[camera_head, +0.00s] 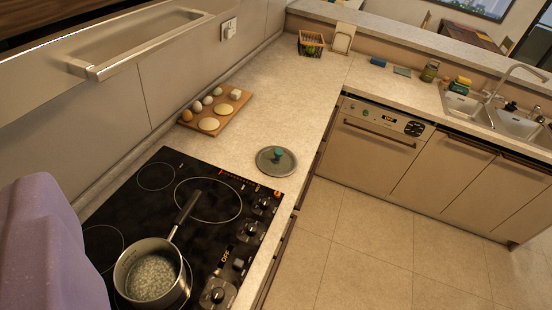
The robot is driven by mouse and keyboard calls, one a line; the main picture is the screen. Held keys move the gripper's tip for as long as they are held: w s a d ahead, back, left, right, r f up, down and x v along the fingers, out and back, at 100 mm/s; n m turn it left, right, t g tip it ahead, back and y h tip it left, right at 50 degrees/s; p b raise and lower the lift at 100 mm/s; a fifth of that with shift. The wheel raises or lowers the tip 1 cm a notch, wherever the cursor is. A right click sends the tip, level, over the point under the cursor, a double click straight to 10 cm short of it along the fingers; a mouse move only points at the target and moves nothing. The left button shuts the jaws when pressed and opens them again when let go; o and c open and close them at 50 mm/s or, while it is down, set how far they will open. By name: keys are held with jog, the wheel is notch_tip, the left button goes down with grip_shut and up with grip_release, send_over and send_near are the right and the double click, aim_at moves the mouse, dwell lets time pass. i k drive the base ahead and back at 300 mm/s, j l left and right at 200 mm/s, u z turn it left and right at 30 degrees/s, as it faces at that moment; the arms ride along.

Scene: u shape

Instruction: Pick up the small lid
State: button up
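The small lid (276,161) is a round grey lid with a teal knob. It lies flat on the beige counter, just past the far right corner of the black stove, near the counter's front edge. Nothing covers it. My gripper is not in view. A purple rounded shape (48,250) fills the lower left of the picture; I cannot tell for sure what it is.
A saucepan (152,275) stands on the stove (190,215), its handle pointing toward the lid. A wooden board (217,110) with eggs and round pieces lies behind the lid. A basket (311,45) stands in the far corner. The tiled floor (370,245) is clear.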

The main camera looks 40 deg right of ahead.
aim_at(275, 161)
jog(key=i+l+u, duration=0.15)
jog(key=l, duration=0.5)
jog(key=i+l+u, duration=0.2)
jog(key=l, duration=0.45)
jog(key=i+l+u, duration=0.15)
jog(key=l, duration=0.55)
jog(key=l+u, duration=0.15)
jog(key=l, duration=0.5)
jog(key=i+l+u, duration=0.1)
jog(key=l, duration=0.25)
jog(key=i+l+u, duration=0.1)
jog(key=l, duration=0.3)
jog(key=i+l+u, duration=0.1)
jog(key=l, duration=0.3)
jog(key=i+l, duration=0.15)
jog(key=l, duration=0.25)
jog(key=i+l+u, duration=0.15)
jog(key=l, duration=0.25)
